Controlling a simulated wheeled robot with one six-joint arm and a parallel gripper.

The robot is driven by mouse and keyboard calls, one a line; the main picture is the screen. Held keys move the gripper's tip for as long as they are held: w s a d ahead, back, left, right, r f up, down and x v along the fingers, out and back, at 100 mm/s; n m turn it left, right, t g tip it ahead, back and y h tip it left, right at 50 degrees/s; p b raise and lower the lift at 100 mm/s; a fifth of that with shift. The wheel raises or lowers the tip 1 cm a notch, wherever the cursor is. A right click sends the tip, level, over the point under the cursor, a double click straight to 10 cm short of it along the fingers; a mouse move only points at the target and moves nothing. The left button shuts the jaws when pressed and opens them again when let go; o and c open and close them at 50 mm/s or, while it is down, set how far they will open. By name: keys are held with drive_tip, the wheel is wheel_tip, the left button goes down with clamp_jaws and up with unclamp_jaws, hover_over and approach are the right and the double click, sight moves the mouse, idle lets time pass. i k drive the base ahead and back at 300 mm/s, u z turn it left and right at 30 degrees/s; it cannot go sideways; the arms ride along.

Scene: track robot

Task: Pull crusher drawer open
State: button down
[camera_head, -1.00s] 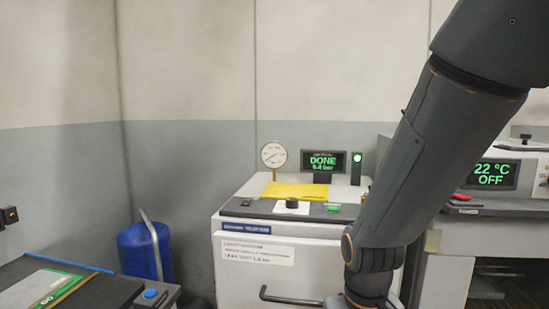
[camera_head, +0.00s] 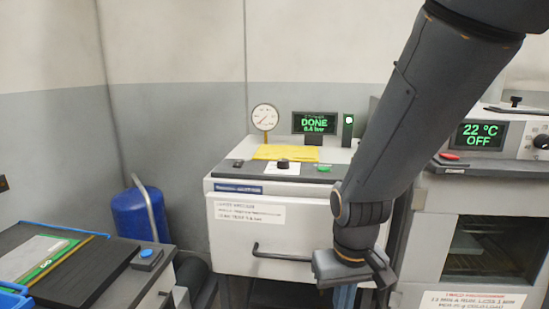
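A white machine stands in the middle, with a drawer-like front panel (camera_head: 240,236) that looks closed. A dark bar handle (camera_head: 278,255) runs across the lower part of this panel, and its right end is close to or behind my gripper. My gripper (camera_head: 352,277) is at the lower right of the panel, in front of it. Its fingertips are not clear, so I cannot tell whether it is open or touches the handle.
A gauge (camera_head: 264,118) and yellow sheet (camera_head: 285,152) are on the machine's top. An oven-like unit (camera_head: 490,190) reading 22 °C OFF stands to the right. A blue cylinder (camera_head: 130,221) and a dark bench (camera_head: 90,285) are on the left.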

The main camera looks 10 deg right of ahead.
sight(263, 236)
drive_tip(key=k, duration=0.95)
drive_tip(key=u, duration=0.35)
drive_tip(key=i, duration=0.5)
drive_tip(key=u, duration=0.25)
